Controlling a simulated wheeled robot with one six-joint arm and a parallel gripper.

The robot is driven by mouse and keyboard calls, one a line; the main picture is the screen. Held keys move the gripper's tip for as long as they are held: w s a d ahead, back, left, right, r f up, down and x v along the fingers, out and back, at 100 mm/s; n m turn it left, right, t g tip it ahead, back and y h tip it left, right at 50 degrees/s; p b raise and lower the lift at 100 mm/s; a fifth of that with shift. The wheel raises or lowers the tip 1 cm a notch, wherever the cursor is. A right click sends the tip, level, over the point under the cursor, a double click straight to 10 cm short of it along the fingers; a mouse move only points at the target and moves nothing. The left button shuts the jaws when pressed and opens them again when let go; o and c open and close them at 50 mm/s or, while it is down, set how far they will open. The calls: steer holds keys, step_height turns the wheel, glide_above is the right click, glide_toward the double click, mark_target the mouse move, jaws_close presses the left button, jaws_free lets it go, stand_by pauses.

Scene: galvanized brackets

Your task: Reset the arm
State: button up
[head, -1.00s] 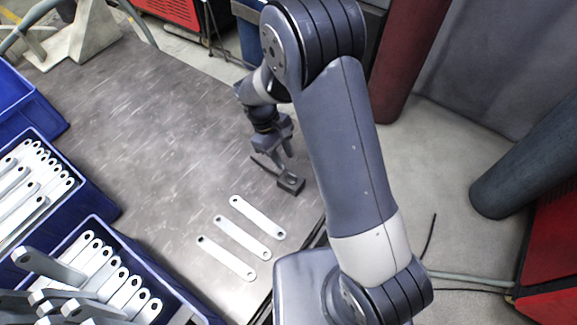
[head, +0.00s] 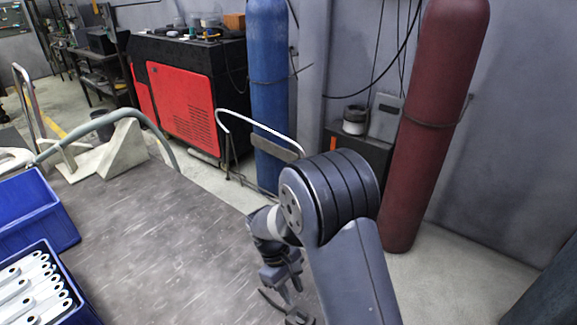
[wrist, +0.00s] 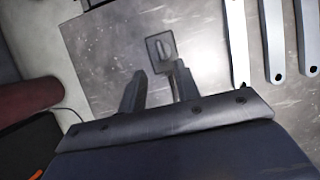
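My gripper (head: 284,299) hangs over the right part of the metal table (head: 165,240), low in the head view. In the wrist view its two dark fingers (wrist: 158,74) stand apart with nothing held between them. A small dark square piece (wrist: 160,50) with a lighter oval in it shows just beyond the fingertips. Three pale flat brackets lie side by side at the right of the wrist view: a left one (wrist: 238,40), a middle one (wrist: 272,42) and a right one (wrist: 307,38). They are below the head view's frame.
A blue bin (head: 75,312) of several brackets and another blue bin (head: 38,212) stand at the left. A red and black cabinet (head: 185,100), a blue cylinder (head: 270,100) and a dark red cylinder (head: 435,120) stand behind. The table's middle is clear.

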mark_target(301, 312)
steer(key=x, duration=0.7)
steer(key=shift+s+d+f+p, duration=0.1)
steer(key=shift+f+p, duration=0.2)
steer(key=shift+p, duration=0.05)
steer(key=shift+r, duration=0.1)
